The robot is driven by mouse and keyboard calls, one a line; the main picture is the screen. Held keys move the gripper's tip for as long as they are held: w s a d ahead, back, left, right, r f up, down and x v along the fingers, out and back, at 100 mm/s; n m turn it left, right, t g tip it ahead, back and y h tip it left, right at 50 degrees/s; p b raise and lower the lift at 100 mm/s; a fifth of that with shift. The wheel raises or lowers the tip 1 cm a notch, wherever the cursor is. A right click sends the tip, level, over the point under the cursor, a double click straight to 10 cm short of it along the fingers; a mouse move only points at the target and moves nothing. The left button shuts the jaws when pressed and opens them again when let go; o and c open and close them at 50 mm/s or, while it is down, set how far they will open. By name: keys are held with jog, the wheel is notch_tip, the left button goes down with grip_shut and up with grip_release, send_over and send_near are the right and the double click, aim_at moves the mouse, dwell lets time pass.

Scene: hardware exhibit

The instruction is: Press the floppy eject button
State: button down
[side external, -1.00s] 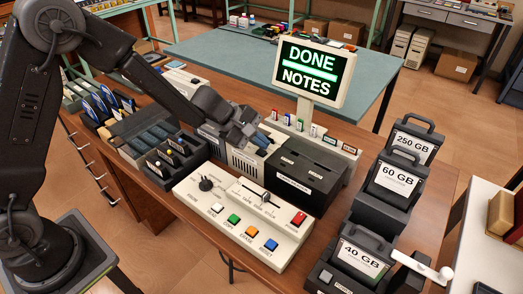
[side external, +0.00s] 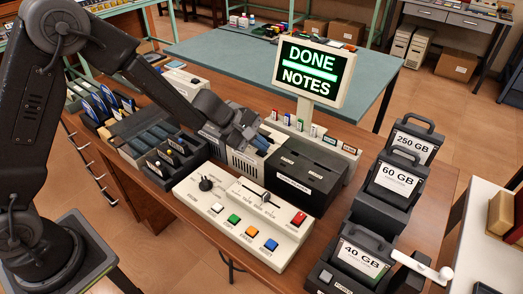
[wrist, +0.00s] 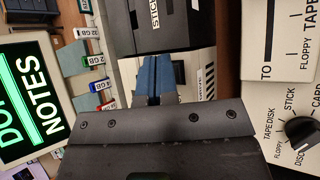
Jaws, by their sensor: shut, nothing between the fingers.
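My gripper (side external: 264,141) reaches in over the beige drive unit (side external: 243,160) with the vented front. Its blue fingers also show in the wrist view (wrist: 154,78), held together and empty, pointing down toward the unit's top. The unit shows in the wrist view (wrist: 209,70) beyond the fingers, next to a black box. The floppy eject button cannot be made out; the fingers and wrist hide part of the unit. Whether the fingertips touch the unit cannot be told. The sign (side external: 308,72) reads "DONE" and "NOTES" in green and white.
The black slotted box (side external: 306,172) stands close to the right of the drive unit. A beige control panel (side external: 228,226) with coloured buttons, a knob and a slider lies in front. Black trays (side external: 170,165) stand left. Black cartridges labelled in GB (side external: 393,180) stand right.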

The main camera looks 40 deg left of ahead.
aim_at(260, 153)
dwell(0.5)
jog(key=shift+r, duration=0.7)
jog(key=shift+r, duration=2.5)
jog(key=s+r+m+g+y, duration=0.1)
jog(key=s+r+m, duration=0.9)
jog(key=s, duration=0.4)
jog(key=s+a+m+y, duration=0.3)
jog(key=s+a, duration=0.1)
jog(key=s, duration=0.3)
jog(key=s+a+r+m+t+y, duration=0.1)
jog(key=s+a+m+y, duration=0.2)
jog(key=s+a, duration=0.2)
jog(key=s, duration=0.3)
jog(key=shift+r, duration=0.25)
